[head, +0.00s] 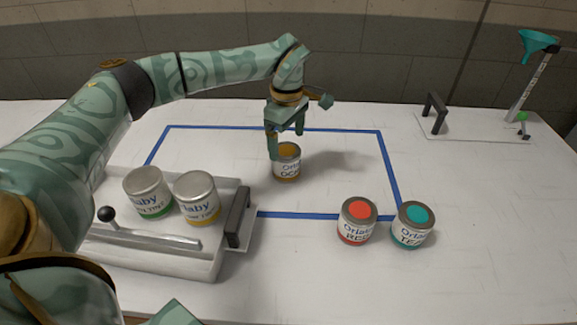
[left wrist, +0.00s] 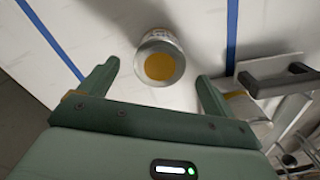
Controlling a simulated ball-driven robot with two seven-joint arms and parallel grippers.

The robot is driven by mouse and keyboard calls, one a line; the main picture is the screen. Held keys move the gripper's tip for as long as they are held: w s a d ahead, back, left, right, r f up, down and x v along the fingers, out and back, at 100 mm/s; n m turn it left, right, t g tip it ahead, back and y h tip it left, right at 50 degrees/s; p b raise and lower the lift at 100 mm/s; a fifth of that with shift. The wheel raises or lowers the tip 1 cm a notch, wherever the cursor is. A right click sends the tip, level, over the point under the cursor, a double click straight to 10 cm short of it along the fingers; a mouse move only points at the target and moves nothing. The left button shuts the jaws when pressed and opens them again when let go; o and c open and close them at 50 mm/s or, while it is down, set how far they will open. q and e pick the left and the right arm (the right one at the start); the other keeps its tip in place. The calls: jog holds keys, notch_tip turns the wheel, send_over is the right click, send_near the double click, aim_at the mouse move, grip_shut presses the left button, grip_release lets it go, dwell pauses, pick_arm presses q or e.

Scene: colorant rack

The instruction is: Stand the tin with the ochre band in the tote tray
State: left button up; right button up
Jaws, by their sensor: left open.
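The tin with the ochre band (head: 287,168) stands upright on the table inside a blue outline. Its ochre lid disc shows in the left wrist view (left wrist: 159,66). My left gripper (head: 287,138) is open above and around the top of this tin, pointing down. In the left wrist view the tin is just beyond and between the open fingertips (left wrist: 157,72), with gaps to both. The white tote tray (head: 190,262) is at front left, with a dark handle on its right end. My right gripper is not seen.
In the tray stand a green-banded tin (head: 148,194) and a yellow-banded tin (head: 197,200). A red tin (head: 357,222) and a teal tin (head: 413,225) stand at front right. A stand with a teal funnel (head: 538,42) is at back right.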

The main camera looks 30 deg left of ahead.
aim_at(287, 151)
pick_arm(q)
jog(key=shift+w+d+f, duration=0.1)
jog(key=shift+f, duration=0.9)
jog(key=shift+a+f, duration=0.2)
jog(key=shift+a, duration=0.05)
notch_tip(287, 151, down, 5)
jog(key=shift+r+b, duration=0.1)
jog(key=shift+b, duration=1)
jog(key=shift+d+r, duration=0.1)
jog(key=shift+c, duration=0.7)
jog(key=c, duration=1)
jog(key=shift+c, duration=0.6)
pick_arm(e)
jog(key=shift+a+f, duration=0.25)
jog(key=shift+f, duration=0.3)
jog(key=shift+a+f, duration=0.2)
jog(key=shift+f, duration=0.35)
pick_arm(q)
jog(key=shift+r, duration=0.15)
